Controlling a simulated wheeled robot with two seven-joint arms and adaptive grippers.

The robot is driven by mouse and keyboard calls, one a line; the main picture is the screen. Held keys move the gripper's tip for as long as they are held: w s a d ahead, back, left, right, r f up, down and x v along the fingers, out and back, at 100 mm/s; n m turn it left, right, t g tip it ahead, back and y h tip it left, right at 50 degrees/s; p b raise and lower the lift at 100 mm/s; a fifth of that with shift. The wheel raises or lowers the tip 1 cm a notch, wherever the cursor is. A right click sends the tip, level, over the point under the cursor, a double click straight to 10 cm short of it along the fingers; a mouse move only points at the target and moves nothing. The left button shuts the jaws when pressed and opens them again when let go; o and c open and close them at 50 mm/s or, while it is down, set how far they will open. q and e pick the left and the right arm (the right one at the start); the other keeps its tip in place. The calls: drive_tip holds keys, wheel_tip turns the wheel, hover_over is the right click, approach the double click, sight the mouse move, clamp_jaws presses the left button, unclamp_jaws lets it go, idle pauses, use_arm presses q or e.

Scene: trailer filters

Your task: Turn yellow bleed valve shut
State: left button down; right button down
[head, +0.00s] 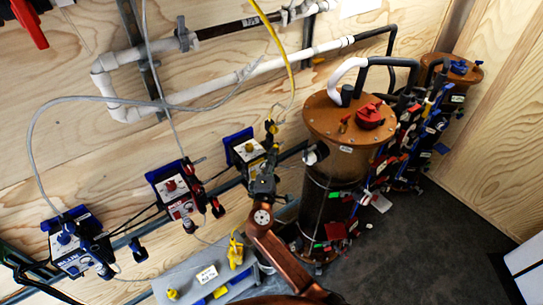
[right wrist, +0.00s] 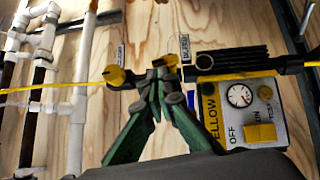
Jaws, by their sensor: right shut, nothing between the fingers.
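The yellow pump box (head: 248,150) is mounted on the wall rail in the head view. It also shows in the right wrist view (right wrist: 240,110), with a gauge, a yellow switch and the words YELLOW and OFF. Yellow valve parts (head: 270,128) sit at its upper right in the head view. In the right wrist view a round yellow knob (right wrist: 115,76) is left of the fingertips. My right gripper (head: 266,168) is beside the box; its green fingers converge, shut and empty, just below a yellow fitting (right wrist: 166,62). Whether they touch it I cannot tell. My left gripper is out of view.
A red pump box (head: 172,186) and a blue one (head: 72,245) hang to the left. A brown-topped filter column (head: 340,125) stands close on the right. A grey bench (head: 190,280) lies below. White pipes (head: 190,95) run along the wooden wall.

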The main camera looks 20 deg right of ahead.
drive_tip(key=shift+w+d+r+m+g+p, duration=0.1)
drive_tip(key=shift+d+r+m+g+p, duration=0.3)
drive_tip(key=shift+p, duration=0.45)
